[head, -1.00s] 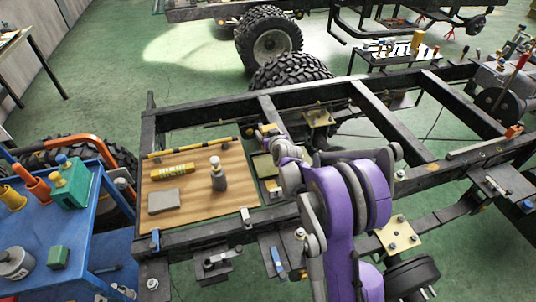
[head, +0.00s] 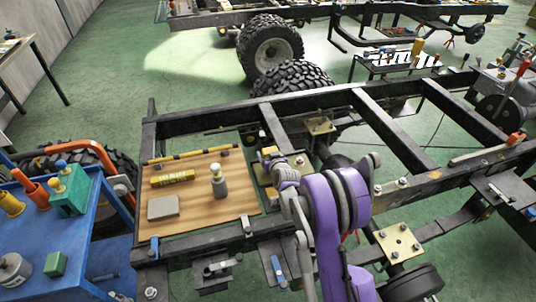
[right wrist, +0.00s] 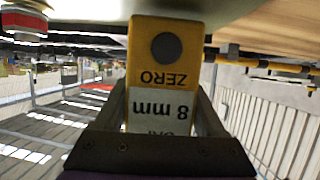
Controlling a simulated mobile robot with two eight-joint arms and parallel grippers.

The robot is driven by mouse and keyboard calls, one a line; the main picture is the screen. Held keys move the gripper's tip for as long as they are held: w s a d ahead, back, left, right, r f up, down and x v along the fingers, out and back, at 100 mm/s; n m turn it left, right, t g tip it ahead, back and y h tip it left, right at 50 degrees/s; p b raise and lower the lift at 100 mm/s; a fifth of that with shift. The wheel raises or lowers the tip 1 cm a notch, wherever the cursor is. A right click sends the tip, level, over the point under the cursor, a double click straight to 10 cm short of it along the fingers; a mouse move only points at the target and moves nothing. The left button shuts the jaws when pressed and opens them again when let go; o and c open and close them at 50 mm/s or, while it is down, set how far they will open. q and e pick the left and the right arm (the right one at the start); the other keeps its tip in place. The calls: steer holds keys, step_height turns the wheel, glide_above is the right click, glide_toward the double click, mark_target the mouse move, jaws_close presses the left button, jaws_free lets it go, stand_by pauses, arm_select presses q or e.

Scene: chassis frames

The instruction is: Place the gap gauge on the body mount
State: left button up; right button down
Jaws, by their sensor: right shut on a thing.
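The gap gauge is a yellow block with a white label reading "8 mm" and "ZERO" and a dark round spot; in the right wrist view the gauge (right wrist: 165,75) appears upside down. My right gripper (right wrist: 163,95) is shut on it, with one dark finger on each side. In the head view my purple right arm reaches over the near rail, and its gripper (head: 270,155) is small near the board's right edge. Pale brass plates show on the frame: one by my gripper (head: 264,174), one farther back (head: 320,125) and one in front (head: 398,242). I cannot tell which is the body mount. My left gripper is out of view.
A wooden board (head: 190,220) on the frame's left holds a yellow block (head: 172,176), a grey block (head: 163,207), a grey bottle (head: 219,182) and a yellow-black rod (head: 190,154). Dark frame rails (head: 440,190) surround open gaps. A blue cart (head: 40,225) stands left.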

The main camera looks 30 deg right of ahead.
steer(key=shift+f, duration=0.35)
jaws_free()
steer(key=shift+r, duration=0.55)
steer(key=v, duration=1.2)
steer(key=s+a+r+n+g+y, duration=0.2)
steer(key=s+a+r+g+y, duration=0.15)
steer(key=s+a, duration=0.95)
steer(key=s+a+g, duration=0.2)
steer(key=s, duration=0.6)
steer(key=s+a+f+g, duration=0.1)
steer(key=s+a+g, duration=0.1)
steer(key=s, duration=0.6)
steer(key=shift+a+f+n, duration=0.2)
steer(key=shift+a+n, duration=0.2)
steer(key=shift+a, duration=0.25)
